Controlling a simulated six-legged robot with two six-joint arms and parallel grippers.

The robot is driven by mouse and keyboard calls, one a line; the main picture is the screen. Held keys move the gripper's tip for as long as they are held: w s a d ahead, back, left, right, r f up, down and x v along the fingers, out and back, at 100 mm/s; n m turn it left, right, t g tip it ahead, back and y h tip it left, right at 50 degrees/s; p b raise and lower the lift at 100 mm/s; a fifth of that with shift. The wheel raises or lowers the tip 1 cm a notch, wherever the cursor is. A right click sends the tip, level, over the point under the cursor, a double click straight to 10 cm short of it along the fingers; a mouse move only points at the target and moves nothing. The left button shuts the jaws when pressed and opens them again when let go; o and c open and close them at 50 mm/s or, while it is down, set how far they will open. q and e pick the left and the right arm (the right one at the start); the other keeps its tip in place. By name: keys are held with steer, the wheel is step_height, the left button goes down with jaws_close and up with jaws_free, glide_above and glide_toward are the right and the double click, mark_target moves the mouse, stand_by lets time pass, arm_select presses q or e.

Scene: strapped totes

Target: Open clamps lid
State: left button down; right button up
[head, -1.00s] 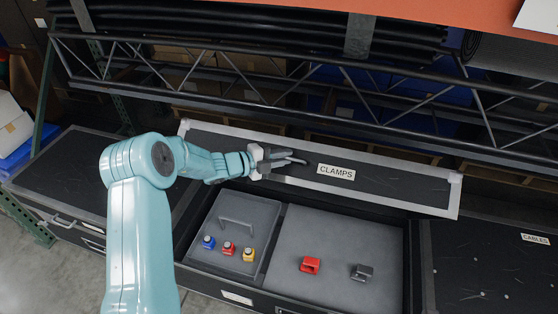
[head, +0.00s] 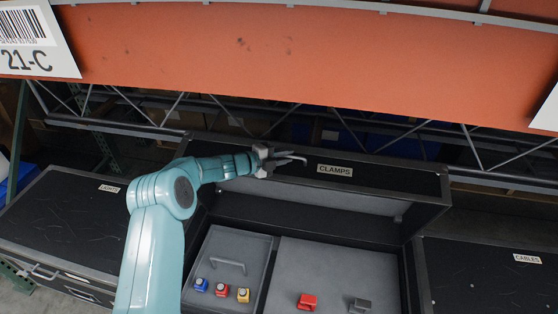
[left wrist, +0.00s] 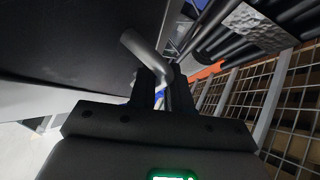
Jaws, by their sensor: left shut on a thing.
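The clamps lid (head: 390,178) is a long dark panel with a white CLAMPS label, raised at the back of the open case (head: 412,275). My left gripper (head: 285,161) is at the lid, left of the label. It is shut on a grey bent bar that looks like the lid handle; the bar also shows in the left wrist view (left wrist: 146,50) between the fingers (left wrist: 160,88). Where the bar joins the lid is hard to see. My right gripper is not in view.
Inside the case lie a grey panel with small blue (head: 201,285), red (head: 222,289) and yellow (head: 243,294) pieces, a red clamp (head: 307,301) and a grey clamp (head: 360,305). Closed cases flank it, one labelled CABLES (head: 480,285). An orange beam (head: 300,65) crosses above.

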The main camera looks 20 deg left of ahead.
arm_select(q)
steer(key=shift+w+a, duration=0.2)
steer(key=shift+w, duration=0.6)
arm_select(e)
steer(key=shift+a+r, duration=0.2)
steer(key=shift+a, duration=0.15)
arm_select(q)
steer(key=c, duration=1.2)
jaws_free()
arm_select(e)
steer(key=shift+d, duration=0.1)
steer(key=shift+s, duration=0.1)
arm_select(q)
steer(key=b+v, duration=0.2)
steer(key=v, duration=1.4)
steer(key=shift+r, duration=0.3)
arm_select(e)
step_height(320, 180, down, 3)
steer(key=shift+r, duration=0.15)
